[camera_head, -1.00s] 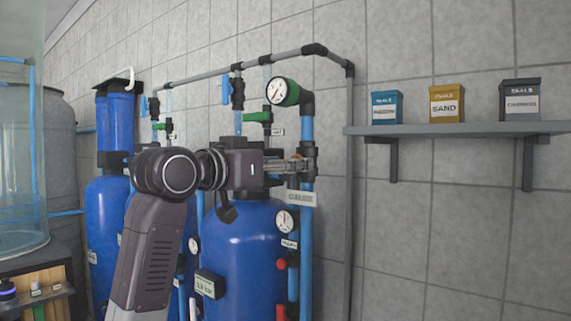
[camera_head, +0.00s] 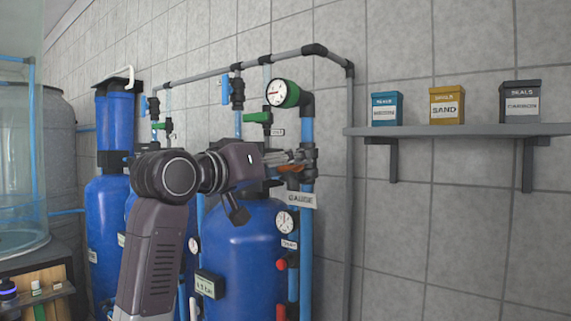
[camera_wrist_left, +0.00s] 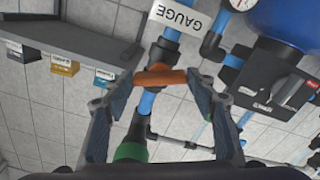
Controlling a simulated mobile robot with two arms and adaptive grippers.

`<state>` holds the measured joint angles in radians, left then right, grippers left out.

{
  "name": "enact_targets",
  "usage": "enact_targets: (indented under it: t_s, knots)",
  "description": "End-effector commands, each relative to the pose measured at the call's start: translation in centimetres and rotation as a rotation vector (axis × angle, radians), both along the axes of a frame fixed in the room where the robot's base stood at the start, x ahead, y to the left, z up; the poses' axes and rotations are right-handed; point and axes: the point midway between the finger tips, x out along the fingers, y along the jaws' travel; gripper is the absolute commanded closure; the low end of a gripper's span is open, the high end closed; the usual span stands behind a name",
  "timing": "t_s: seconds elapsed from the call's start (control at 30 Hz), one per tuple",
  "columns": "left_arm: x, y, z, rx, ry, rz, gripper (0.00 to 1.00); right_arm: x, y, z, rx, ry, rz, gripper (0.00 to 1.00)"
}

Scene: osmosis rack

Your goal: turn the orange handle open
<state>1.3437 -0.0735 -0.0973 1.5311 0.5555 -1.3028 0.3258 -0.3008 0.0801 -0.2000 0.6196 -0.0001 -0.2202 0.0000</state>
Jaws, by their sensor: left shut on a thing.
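The orange handle (camera_wrist_left: 160,77) sits on a dark valve body on the blue vertical pipe (camera_head: 306,128). In the left wrist view it lies crosswise to the pipe, its ends between the two fingertips. In the head view only part of the orange handle (camera_head: 291,168) shows below the fingers. My left gripper (camera_head: 290,158) reaches in from the left and is shut on the handle; it also shows in the left wrist view (camera_wrist_left: 160,80). My right gripper is in neither view.
A round gauge (camera_head: 281,92) stands above the valve and a second gauge (camera_head: 285,220) below. A GAUGE label (camera_head: 301,199) hangs under the handle. A blue tank (camera_head: 243,255) stands below my wrist. A wall shelf (camera_head: 450,130) with three boxes is to the right.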

Motion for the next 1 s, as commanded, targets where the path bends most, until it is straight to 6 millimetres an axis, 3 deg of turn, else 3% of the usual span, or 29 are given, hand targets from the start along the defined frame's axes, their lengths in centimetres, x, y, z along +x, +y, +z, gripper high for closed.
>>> enact_targets:
  t_s: [1.0]
  knots:
    - [0.0, 0.0, 0.3, -0.764, 0.552, -0.001, 0.72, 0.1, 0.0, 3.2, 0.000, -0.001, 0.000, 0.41]
